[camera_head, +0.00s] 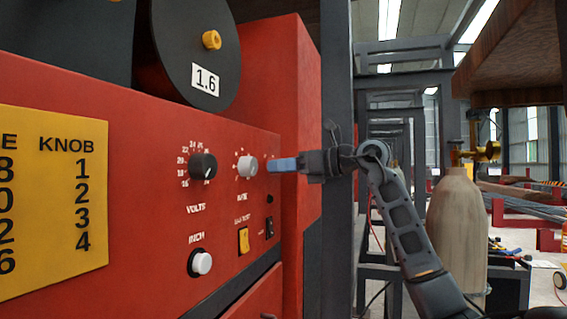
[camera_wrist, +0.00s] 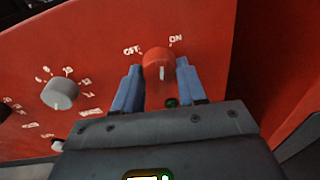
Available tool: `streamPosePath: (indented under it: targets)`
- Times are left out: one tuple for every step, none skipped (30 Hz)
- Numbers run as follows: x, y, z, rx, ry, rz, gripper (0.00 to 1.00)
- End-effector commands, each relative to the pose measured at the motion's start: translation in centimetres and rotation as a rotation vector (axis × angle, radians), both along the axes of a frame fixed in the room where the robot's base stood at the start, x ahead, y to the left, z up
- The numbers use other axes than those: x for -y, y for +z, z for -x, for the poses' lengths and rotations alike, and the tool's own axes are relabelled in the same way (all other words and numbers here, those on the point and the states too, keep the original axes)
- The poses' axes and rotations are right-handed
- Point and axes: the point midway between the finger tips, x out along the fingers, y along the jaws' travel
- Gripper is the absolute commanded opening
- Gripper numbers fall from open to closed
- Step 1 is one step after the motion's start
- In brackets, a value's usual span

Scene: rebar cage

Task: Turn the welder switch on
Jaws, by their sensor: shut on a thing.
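The welder switch is a round red knob (camera_wrist: 158,62) with a short white mark on its face, on the red welder panel (camera_wrist: 205,45). OFF is printed at its upper left and ON at its upper right. The white mark looks near upright, between the two labels' sides; I cannot tell which setting it is at. My gripper (camera_wrist: 159,72) has its two blue fingers on either side of the knob, shut on it. In the head view my gripper (camera_head: 270,165) reaches in from the right to the panel, and its fingers hide the switch.
A black volts knob (camera_head: 203,167), a white-grey knob (camera_head: 247,166), a white inch button (camera_head: 202,263) and a yellow switch (camera_head: 243,240) are on the same panel. A yellow chart (camera_head: 50,205) is at left. A tan gas cylinder (camera_head: 456,225) stands behind my arm at right.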

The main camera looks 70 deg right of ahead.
Motion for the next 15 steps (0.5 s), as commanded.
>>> streamPosePath:
  targets:
    - [0.04,0.24,0.00,-0.004,-0.001,-0.044,0.10]
    - [0.04,0.25,0.00,-0.007,0.000,-0.072,0.10]
    - [0.04,0.25,0.00,-0.009,0.000,-0.109,0.10]
    - [0.04,0.25,0.00,-0.012,0.000,-0.136,0.10]
    - [0.04,0.25,0.01,-0.014,0.000,-0.163,0.10]
    - [0.04,0.24,0.01,-0.016,0.000,-0.198,0.10]
    - [0.04,0.25,0.01,-0.019,0.000,-0.224,0.10]
    - [0.04,0.25,0.01,-0.021,0.000,-0.247,0.10]
    - [0.05,0.26,0.01,-0.023,0.000,-0.278,0.10]
    - [0.05,0.27,0.01,-0.025,0.000,-0.302,0.10]
    - [0.06,0.27,0.01,-0.026,-0.001,-0.323,0.10]
    - [0.06,0.26,0.02,-0.029,-0.001,-0.350,0.10]
    - [0.07,0.25,0.02,-0.030,-0.001,-0.370,0.10]
    - [0.07,0.24,0.02,-0.031,-0.001,-0.388,0.10]
    - [0.07,0.23,0.02,-0.033,-0.001,-0.411,0.10]
